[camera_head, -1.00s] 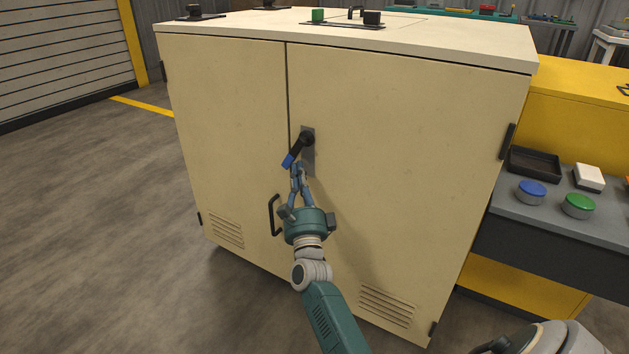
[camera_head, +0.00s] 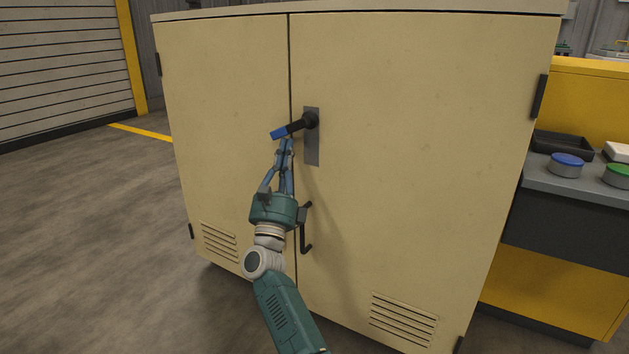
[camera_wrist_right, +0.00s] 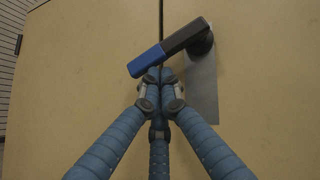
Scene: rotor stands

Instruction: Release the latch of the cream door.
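The cream door (camera_head: 400,180) is the right-hand one of two on the cream cabinet. Its latch is a black lever with a blue end (camera_head: 293,126) on a grey plate (camera_head: 312,150). The lever points left and slightly down from its pivot, across the seam between the doors. My right gripper (camera_head: 287,142) is below the blue end, its fingers drawn together with nothing visible between them. In the right wrist view the lever (camera_wrist_right: 170,48) crosses just above the fingertips (camera_wrist_right: 160,75), which appear to touch its underside. My left gripper is not in view.
A black pull handle (camera_head: 306,230) is on the cream door beside my right gripper. The floor (camera_head: 90,240) at left is clear.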

